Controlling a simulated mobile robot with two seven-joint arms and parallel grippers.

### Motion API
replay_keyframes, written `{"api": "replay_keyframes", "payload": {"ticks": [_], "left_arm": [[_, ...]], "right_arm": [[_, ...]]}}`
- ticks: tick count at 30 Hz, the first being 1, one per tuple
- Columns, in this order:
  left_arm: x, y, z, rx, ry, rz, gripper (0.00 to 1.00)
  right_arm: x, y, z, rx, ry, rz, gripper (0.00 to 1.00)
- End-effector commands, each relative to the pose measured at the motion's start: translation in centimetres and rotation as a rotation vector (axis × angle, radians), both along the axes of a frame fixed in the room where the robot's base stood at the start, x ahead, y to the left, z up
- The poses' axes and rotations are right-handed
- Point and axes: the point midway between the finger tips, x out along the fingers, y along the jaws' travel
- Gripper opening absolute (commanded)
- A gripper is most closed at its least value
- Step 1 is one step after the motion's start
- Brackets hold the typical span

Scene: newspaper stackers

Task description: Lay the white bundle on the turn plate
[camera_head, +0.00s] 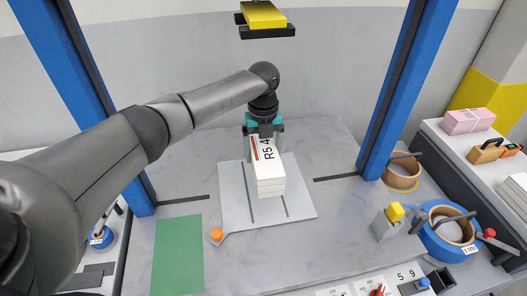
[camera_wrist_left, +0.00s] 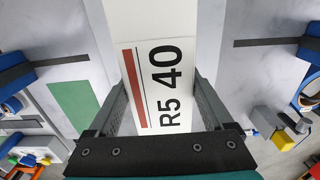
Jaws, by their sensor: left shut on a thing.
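The white bundle (camera_head: 268,178) is a stack of white sheets with a label reading "R5 40" and a red bar. My left gripper (camera_head: 264,133) is shut on the bundle's far end, its fingers on both sides. In the left wrist view the bundle (camera_wrist_left: 155,75) runs away between the two fingers of the gripper (camera_wrist_left: 155,110). The turn plate (camera_head: 300,203) is a light square plate with dark slots on the grey table. The bundle is over the plate; I cannot tell whether it touches it. My right gripper is not in view.
Blue posts (camera_head: 388,90) stand left and right of the plate. A green mat (camera_head: 178,255) and an orange knob (camera_head: 216,233) are at the plate's left. Tape rolls (camera_head: 447,230) and a yellow-topped block (camera_head: 393,215) are at the right. A yellow-black press head (camera_head: 264,18) hangs above.

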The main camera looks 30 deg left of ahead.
Motion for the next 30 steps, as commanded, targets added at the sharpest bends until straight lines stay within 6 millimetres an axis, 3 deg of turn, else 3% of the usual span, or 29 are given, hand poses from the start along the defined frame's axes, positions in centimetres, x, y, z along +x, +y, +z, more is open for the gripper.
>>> {"api": "replay_keyframes", "payload": {"ticks": [17,30], "left_arm": [[0.2,-0.1,0.4,-0.004,-0.004,0.001,0.0],[0.2,0.0,-4.1,-0.003,-0.005,0.001,0.0]], "right_arm": [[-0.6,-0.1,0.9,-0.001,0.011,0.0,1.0],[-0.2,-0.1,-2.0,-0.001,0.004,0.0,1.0]]}}
